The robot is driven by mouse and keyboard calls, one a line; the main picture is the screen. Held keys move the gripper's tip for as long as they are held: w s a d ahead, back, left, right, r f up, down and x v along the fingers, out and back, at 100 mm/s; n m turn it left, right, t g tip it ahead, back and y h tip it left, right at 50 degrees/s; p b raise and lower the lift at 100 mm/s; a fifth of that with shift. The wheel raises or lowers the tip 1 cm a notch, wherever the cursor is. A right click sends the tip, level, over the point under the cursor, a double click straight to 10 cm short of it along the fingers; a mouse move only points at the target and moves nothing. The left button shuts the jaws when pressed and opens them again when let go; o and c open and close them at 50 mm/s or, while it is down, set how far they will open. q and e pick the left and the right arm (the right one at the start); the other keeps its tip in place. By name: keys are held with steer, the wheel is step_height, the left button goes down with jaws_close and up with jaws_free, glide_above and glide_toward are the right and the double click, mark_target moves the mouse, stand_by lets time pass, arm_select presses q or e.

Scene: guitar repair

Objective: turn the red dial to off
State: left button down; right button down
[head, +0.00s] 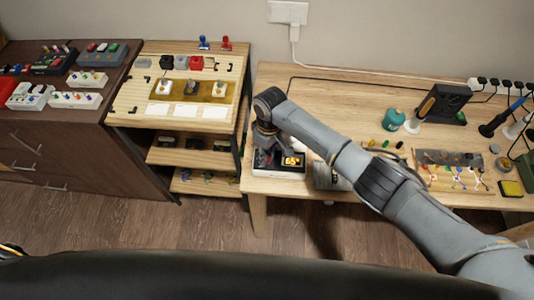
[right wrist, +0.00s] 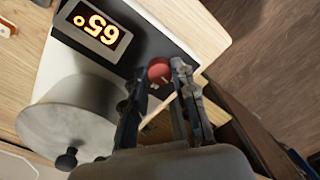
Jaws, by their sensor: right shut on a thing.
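The red dial (right wrist: 159,71) is a small round knob on the front of a dark control unit, beside its lit display (right wrist: 98,25). The display reads 65°, upside down in the right wrist view; it also shows in the head view (head: 293,160). My right gripper (right wrist: 161,73) is shut on the red dial, with one finger on each side of it. In the head view my right gripper (head: 264,158) reaches down to the left part of the unit and largely hides the dial.
The unit sits near the front left edge of the light wood bench (head: 350,88). A wooden shelf unit (head: 133,92) stands to the left, across a narrow gap.

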steer(key=n, duration=0.3)
steer(key=shift+n, duration=0.4)
steer(key=n, duration=0.3)
steer(key=shift+a+n+b, duration=0.1)
steer(key=shift+n+b, duration=0.2)
steer(key=shift+b, duration=0.1)
steer(key=n, duration=0.5)
steer(key=shift+n+h+b, duration=0.3)
steer(key=shift+n+h, duration=0.1)
steer(key=shift+n, duration=0.3)
steer(key=c, duration=1.1)
jaws_free()
steer(key=shift+o, duration=0.2)
steer(key=shift+r, duration=0.15)
step_height(320, 180, up, 12)
steer(key=shift+w+a, duration=0.25)
steer(key=shift+w, duration=0.05)
steer(key=shift+f, duration=0.2)
